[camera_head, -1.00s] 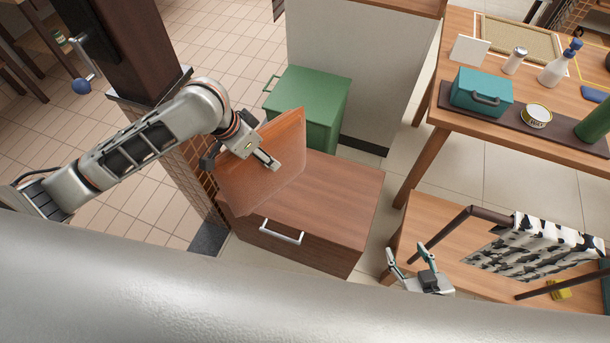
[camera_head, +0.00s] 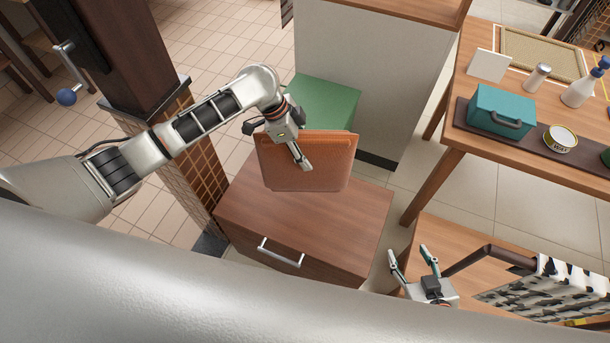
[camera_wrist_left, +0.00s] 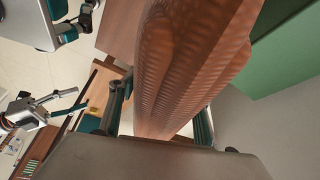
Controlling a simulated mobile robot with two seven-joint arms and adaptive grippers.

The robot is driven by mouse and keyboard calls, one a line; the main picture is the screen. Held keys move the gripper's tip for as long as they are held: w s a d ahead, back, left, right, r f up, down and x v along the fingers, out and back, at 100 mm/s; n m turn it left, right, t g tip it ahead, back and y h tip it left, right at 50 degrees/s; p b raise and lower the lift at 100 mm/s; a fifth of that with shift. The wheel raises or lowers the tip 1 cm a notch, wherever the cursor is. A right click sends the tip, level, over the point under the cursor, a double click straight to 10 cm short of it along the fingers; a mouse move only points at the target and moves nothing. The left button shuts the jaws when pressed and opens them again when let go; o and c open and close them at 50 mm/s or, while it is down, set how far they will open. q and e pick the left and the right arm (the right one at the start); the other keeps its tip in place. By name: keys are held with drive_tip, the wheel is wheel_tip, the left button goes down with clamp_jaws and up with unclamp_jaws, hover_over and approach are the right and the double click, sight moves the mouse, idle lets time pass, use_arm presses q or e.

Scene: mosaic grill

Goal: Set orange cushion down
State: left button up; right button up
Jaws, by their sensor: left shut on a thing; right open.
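The orange cushion (camera_head: 318,165) is held upright by my left gripper (camera_head: 301,158), over the back part of a brown wooden cabinet (camera_head: 290,219) with a drawer. My left gripper is shut on its top edge; one finger lies across its front face. In the left wrist view the cushion (camera_wrist_left: 190,60) fills the middle, between the two fingers. Whether its lower edge touches the cabinet top is unclear. My right gripper (camera_head: 415,262) is open and empty, low at the right, beside a wooden bench.
A green box (camera_head: 322,100) stands right behind the cushion, against a grey counter side. A brick pillar (camera_head: 190,160) is at the left. A table (camera_head: 470,120) with a teal toolbox (camera_head: 501,108) is at the right. The cabinet's front top is clear.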

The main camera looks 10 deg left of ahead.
sight(305, 173)
use_arm(q)
wheel_tip(305, 173, down, 11)
drive_tip(key=shift+r+b, duration=0.1)
drive_tip(key=shift+b, duration=1.1)
drive_tip(key=shift+r, duration=0.1)
drive_tip(key=o, duration=1.7)
drive_tip(key=shift+f, duration=0.2)
